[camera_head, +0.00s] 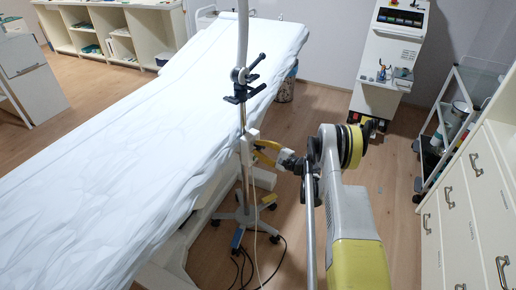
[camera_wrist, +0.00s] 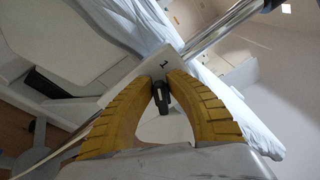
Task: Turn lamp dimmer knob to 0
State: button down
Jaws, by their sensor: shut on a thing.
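The dimmer knob (camera_wrist: 161,100) is small and black with a light mark on it, in the middle of the wrist view. It sits on a pale dimmer box (camera_wrist: 166,66) that bears a dark mark like a "1" above the knob. My gripper (camera_wrist: 161,88) has its yellow fingertips shut on the knob from both sides, hiding part of the box face. In the head view my gripper (camera_head: 261,154) reaches left to the white dimmer box (camera_head: 251,136) on the lamp's pole (camera_head: 243,172). The knob cannot be made out there. Other dial marks are hidden.
The couch (camera_head: 130,120) with its white cover lies just left of the pole. The wheeled lamp base (camera_head: 243,216) and dark cables (camera_head: 240,262) are on the floor below. A drawer cabinet (camera_head: 470,215) and a trolley (camera_head: 455,120) stand at the right.

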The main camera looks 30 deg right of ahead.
aim_at(262, 149)
jog(key=shift+r, duration=0.1)
jog(key=c, duration=1.3)
grip_release()
jog(key=shift+v, duration=3.75)
